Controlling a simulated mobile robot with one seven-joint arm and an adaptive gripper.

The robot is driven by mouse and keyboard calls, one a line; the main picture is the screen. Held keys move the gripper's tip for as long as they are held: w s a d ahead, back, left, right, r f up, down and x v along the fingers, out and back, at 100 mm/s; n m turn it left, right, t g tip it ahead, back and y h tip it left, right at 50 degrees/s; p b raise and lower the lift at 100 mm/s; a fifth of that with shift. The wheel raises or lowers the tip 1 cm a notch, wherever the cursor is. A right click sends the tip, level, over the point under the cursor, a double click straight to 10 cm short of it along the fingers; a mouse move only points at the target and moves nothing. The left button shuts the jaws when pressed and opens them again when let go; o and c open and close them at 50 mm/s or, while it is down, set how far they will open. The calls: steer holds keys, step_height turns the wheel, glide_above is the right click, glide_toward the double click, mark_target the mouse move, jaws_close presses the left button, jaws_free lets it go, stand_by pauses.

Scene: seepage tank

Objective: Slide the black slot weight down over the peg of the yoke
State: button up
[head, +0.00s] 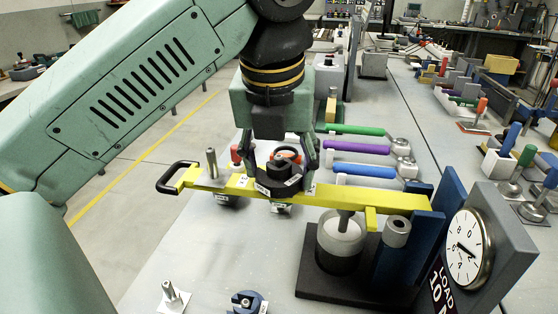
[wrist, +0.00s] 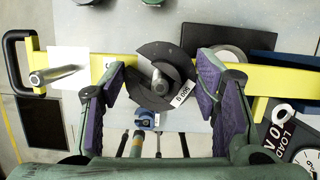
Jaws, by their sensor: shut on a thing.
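The black slot weight (head: 279,178) is a dark slotted disc with a white label. My gripper (head: 280,160) is shut on it above the yellow yoke bar. In the wrist view the weight (wrist: 180,61) sits between the purple finger pads of my gripper (wrist: 162,85). A grey metal part shows through its middle; I cannot tell what it is. The yellow yoke (head: 340,195) also shows in the wrist view (wrist: 262,84). An upright silver peg (head: 211,162) stands on a white plate near the yoke's left end, left of the held weight. It is bare in the wrist view (wrist: 52,75).
A black loop handle (head: 176,174) is at the yoke's left end. A dial gauge (head: 468,247) and a metal cylinder (head: 341,240) stand at the right. A blue slotted piece (head: 246,302) and a small peg on a white base (head: 173,296) are in front. Coloured-handled tools lie behind.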

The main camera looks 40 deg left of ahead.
steer(key=shift+f, duration=0.15)
steer(key=o, duration=1.7)
